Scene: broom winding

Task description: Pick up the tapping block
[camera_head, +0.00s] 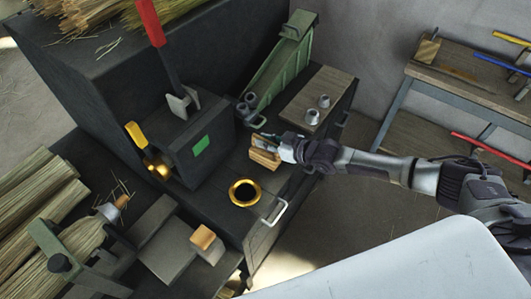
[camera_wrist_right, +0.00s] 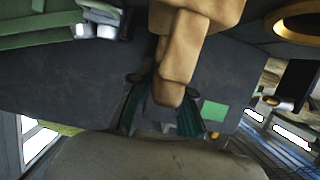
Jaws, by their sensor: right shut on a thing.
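The tapping block (camera_head: 264,157), a small light-brown wooden piece, is held at the tip of my right gripper (camera_head: 269,146), over the dark bench top. In the right wrist view the tapping block (camera_wrist_right: 195,38) is a wide tan piece narrowing to a rounded end between the fingers of my right gripper (camera_wrist_right: 162,106). The fingers are closed on that narrow end. I cannot tell for sure whether the block still touches the bench. My left gripper is not in view.
A brass ring (camera_head: 244,193) around a dark hole lies just in front of the block. A dark box with a green patch (camera_head: 200,146) and a red lever (camera_head: 150,22) stands left. A green trough (camera_head: 283,66) stands behind. Another wooden block (camera_head: 203,237) sits lower left.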

